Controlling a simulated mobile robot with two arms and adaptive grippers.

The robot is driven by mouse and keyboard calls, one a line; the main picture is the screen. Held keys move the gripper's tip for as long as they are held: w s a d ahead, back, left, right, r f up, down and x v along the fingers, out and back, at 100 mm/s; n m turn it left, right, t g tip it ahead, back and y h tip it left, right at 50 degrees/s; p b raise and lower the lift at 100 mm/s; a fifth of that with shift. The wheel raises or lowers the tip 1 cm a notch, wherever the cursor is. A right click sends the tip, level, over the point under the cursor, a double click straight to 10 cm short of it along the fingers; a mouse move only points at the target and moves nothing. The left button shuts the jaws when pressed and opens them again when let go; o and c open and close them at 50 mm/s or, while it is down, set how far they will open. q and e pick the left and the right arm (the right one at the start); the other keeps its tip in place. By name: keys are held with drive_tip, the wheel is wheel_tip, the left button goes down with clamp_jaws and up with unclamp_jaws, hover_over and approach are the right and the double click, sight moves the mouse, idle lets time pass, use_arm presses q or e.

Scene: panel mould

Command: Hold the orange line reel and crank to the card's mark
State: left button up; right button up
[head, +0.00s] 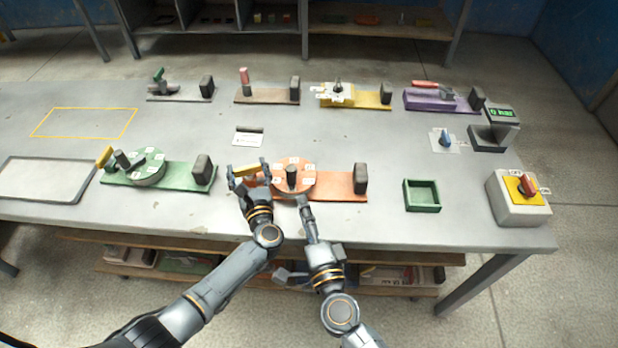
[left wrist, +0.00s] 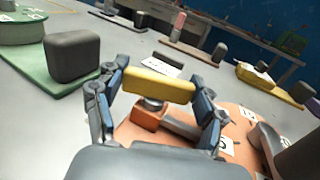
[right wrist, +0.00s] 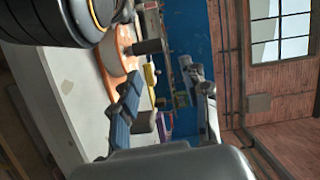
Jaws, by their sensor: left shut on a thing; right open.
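The orange line reel (head: 295,169) sits on an orange base plate (head: 338,187) with a dark block (head: 360,178) at its right end. White labels ring its face and a dark post stands in its middle. My left gripper (head: 249,174) is shut on the yellow crank grip (left wrist: 158,85), at the reel's left side. My right gripper (head: 303,203) is at the reel's front edge; its fingers are apart and empty in the right wrist view (right wrist: 165,105). A small white card (head: 248,137) lies behind the reel; its mark is too small to read.
A green reel (head: 148,168) on a green base stands to the left, by a grey tray (head: 45,180). A green box (head: 422,195) and a switch box (head: 518,198) stand to the right. Several other fixtures line the back. The table is clear between the orange base and the green box.

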sight(292, 173)
drive_tip(key=w+a+m, duration=0.1)
drive_tip(key=w+m, duration=0.3)
drive_tip(key=m, duration=0.2)
drive_tip(key=w+a+m, duration=0.2)
drive_tip(key=w+m, duration=0.2)
drive_tip(key=m, duration=0.2)
drive_tip(key=w+a+m, duration=0.1)
drive_tip(key=w+m, duration=0.3)
drive_tip(key=m, duration=0.3)
drive_tip(key=shift+w+a, duration=0.1)
drive_tip(key=shift+a, duration=0.1)
